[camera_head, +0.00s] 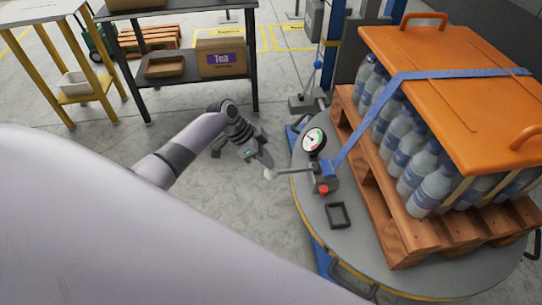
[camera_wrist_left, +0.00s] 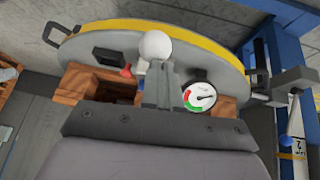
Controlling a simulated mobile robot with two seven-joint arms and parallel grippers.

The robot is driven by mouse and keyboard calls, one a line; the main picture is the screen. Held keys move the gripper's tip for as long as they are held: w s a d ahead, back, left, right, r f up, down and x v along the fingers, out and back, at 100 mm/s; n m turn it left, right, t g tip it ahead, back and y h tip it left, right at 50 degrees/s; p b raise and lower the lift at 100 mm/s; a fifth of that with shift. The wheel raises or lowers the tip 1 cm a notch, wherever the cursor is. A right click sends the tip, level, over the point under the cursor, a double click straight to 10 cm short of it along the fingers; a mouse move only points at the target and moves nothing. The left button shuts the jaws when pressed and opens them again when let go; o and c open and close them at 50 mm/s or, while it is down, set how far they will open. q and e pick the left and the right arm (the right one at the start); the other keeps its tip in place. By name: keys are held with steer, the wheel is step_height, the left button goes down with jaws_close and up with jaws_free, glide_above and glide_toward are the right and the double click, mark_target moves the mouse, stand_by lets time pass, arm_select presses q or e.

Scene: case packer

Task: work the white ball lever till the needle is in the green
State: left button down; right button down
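The white ball (camera_head: 269,174) tops a thin lever (camera_head: 296,170) that runs left from a blue ratchet (camera_head: 325,172) with a red knob. In the left wrist view the ball (camera_wrist_left: 155,45) is whole, just beyond my fingertips. My left gripper (camera_head: 264,160) is at the ball; its fingers (camera_wrist_left: 162,72) lie together, with nothing visible between them. I cannot tell whether they touch the ball. The round gauge (camera_head: 314,140) stands behind the ratchet. In the wrist view its needle (camera_wrist_left: 203,98) points right, on the white part, away from the green. My right gripper is not in view.
The ratchet sits on a round grey turntable (camera_head: 305,207) with a black square frame (camera_head: 337,215). A wooden pallet (camera_head: 400,235) carries bottles under an orange cover (camera_head: 450,80), crossed by a blue strap (camera_head: 365,125). Open floor lies left of the turntable.

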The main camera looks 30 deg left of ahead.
arm_select(q)
steer(key=f, duration=0.1)
steer(key=f+b, duration=0.2)
steer(key=shift+s+a+f+h, duration=0.1)
steer(key=shift+s+a+h, duration=0.15)
steer(key=shift+h, duration=0.05)
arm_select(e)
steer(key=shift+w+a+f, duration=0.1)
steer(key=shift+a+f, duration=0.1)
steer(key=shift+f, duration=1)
arm_select(q)
steer(key=shift+s+f, duration=0.1)
